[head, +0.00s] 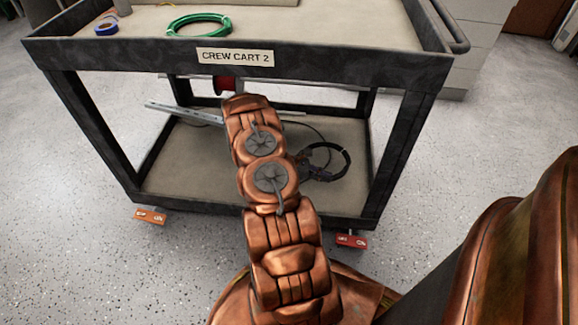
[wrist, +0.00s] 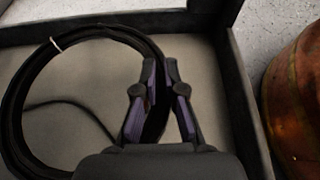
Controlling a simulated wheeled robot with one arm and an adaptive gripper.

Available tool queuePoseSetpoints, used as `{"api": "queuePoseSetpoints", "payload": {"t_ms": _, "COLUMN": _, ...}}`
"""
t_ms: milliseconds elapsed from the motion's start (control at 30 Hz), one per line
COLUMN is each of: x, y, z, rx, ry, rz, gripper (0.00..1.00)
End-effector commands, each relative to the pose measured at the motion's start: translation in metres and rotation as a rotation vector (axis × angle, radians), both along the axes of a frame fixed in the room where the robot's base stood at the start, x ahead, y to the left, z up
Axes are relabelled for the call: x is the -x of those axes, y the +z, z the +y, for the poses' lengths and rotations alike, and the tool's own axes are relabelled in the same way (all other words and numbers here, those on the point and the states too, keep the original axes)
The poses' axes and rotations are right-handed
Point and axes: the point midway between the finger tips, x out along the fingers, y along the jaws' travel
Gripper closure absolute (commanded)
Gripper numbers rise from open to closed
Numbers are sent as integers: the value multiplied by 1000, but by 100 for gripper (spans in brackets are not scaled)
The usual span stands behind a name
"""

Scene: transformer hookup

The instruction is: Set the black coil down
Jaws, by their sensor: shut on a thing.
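The black coil (head: 347,161) is a ring of dark cable low over the right part of the cart's lower shelf (head: 190,170). My gripper (head: 320,172) is shut on the coil's side, with dark fingers and purple pads. In the wrist view, the coil (wrist: 12,115) spreads to the left of my gripper (wrist: 158,85), with a white tie at its top. A thin dark cable curves across the inside of the ring. I cannot tell whether the coil touches the shelf. My arm hides part of the shelf in the head view.
The cart's top shelf, with its dark rim (head: 330,70), overhangs the lower one and holds a green coil (head: 200,24) and blue tape (head: 106,29). A metal strip (head: 185,113) and a red spool (head: 224,85) show below. Dark legs stand at the corners. The lower shelf's left is mostly bare.

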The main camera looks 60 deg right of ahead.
Motion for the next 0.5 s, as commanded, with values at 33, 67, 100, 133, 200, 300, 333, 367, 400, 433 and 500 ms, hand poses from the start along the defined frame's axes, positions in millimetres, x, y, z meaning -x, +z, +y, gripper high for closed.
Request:
{"api": "queuePoseSetpoints", "payload": {"t_ms": 33, "x": 1, "y": -10, "z": -1, "rx": 1, "ry": -3, "rz": 0, "gripper": 100}}
{"api": "queuePoseSetpoints", "payload": {"t_ms": 67, "x": 1, "y": -14, "z": -1, "rx": 2, "ry": -3, "rz": 0, "gripper": 100}}
{"api": "queuePoseSetpoints", "payload": {"t_ms": 100, "x": 0, "y": -21, "z": 0, "rx": 2, "ry": -1, "rz": -1, "gripper": 100}}
{"api": "queuePoseSetpoints", "payload": {"t_ms": 133, "x": 0, "y": -26, "z": 0, "rx": 1, "ry": 0, "rz": 0, "gripper": 100}}
{"api": "queuePoseSetpoints", "payload": {"t_ms": 200, "x": 2, "y": -37, "z": 0, "rx": -1, "ry": -3, "rz": 1, "gripper": 100}}
{"api": "queuePoseSetpoints", "payload": {"t_ms": 300, "x": 1, "y": -46, "z": 0, "rx": -1, "ry": -1, "rz": 1, "gripper": 100}}
{"api": "queuePoseSetpoints", "payload": {"t_ms": 333, "x": 1, "y": -48, "z": 0, "rx": 0, "ry": -1, "rz": 0, "gripper": 100}}
{"api": "queuePoseSetpoints", "payload": {"t_ms": 367, "x": 1, "y": -49, "z": 0, "rx": 0, "ry": -1, "rz": 0, "gripper": 100}}
{"api": "queuePoseSetpoints", "payload": {"t_ms": 400, "x": 1, "y": -50, "z": 0, "rx": 0, "ry": -1, "rz": 1, "gripper": 100}}
{"api": "queuePoseSetpoints", "payload": {"t_ms": 433, "x": 1, "y": -51, "z": -1, "rx": 1, "ry": 0, "rz": 1, "gripper": 100}}
{"api": "queuePoseSetpoints", "payload": {"t_ms": 500, "x": 1, "y": -54, "z": -1, "rx": 1, "ry": 0, "rz": 1, "gripper": 100}}
